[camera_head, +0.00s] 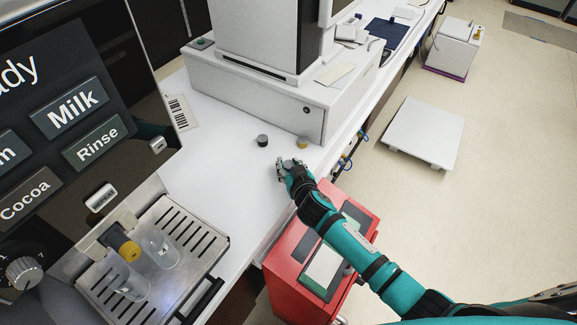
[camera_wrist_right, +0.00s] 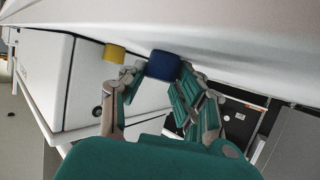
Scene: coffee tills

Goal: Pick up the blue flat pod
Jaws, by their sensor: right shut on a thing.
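The blue flat pod (camera_wrist_right: 163,66) shows as a short dark-blue cylinder in the right wrist view, between the fingertips of my right gripper (camera_wrist_right: 150,76). The right gripper is shut on it. In the head view my right gripper (camera_head: 284,164) is over the near edge of the white counter, and the pod there is hidden or too small to make out. My left gripper is not in view.
A yellow pod (camera_head: 302,142) and a dark, grey-topped pod (camera_head: 262,141) stand on the counter (camera_head: 215,160) beyond the gripper. A large white machine (camera_head: 270,95) stands behind them. A coffee machine with a drip tray (camera_head: 195,235) and clear cups is at left. A red cabinet (camera_head: 290,245) is below my arm.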

